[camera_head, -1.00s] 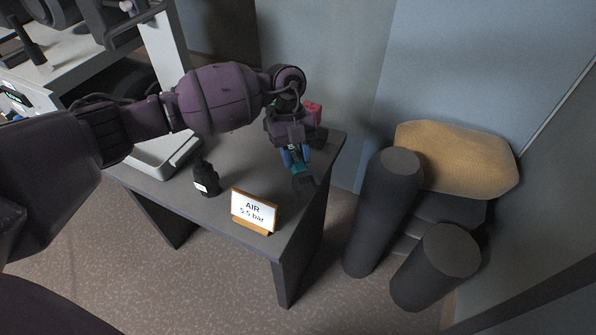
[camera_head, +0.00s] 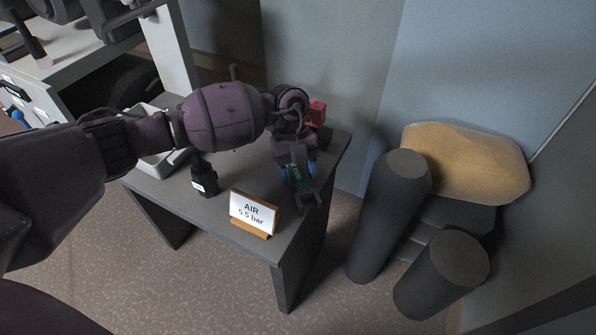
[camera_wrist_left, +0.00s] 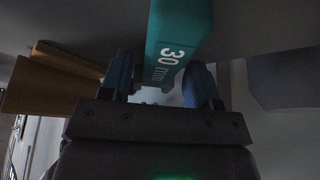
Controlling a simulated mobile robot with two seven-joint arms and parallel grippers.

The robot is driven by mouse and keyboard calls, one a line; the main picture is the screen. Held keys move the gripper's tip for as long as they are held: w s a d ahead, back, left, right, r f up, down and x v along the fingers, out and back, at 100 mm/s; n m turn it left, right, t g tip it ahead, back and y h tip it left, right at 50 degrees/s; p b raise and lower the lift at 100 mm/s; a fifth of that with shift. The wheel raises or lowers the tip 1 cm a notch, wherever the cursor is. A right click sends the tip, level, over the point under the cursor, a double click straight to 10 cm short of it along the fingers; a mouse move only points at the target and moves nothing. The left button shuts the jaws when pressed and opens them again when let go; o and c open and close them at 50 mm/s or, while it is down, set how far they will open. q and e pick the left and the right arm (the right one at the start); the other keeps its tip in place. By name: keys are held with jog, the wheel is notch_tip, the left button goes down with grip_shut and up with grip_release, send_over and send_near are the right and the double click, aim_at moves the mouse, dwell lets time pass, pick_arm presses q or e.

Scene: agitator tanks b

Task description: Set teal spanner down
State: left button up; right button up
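The teal spanner (camera_head: 296,174), marked "30 mm" in the left wrist view (camera_wrist_left: 176,45), is at the right end of the grey table (camera_head: 232,174). Its dark jaw points toward the table's front right edge. My left gripper (camera_head: 299,171) is over the handle, with a blue finger on each side of it. In the left wrist view, a gap shows between the left finger and the handle, so the gripper (camera_wrist_left: 160,85) looks open around it. I cannot tell whether the spanner lies flat on the table. My right gripper is not in view.
An "AIR 5.5 bar" sign (camera_head: 253,213) and a black bottle-like object (camera_head: 203,178) stand left of the spanner. A red object (camera_head: 317,112) is behind my gripper, and a pale tray (camera_head: 160,163) is at the left. Dark cylinders (camera_head: 388,215) stand right of the table.

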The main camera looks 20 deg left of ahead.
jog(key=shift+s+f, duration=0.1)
pick_arm(q)
jog(key=shift+w+a+r, duration=0.1)
jog(key=shift+w+r, duration=0.1)
jog(key=shift+r, duration=0.3)
jog(key=p+v, duration=0.3)
jog(key=v, duration=0.8)
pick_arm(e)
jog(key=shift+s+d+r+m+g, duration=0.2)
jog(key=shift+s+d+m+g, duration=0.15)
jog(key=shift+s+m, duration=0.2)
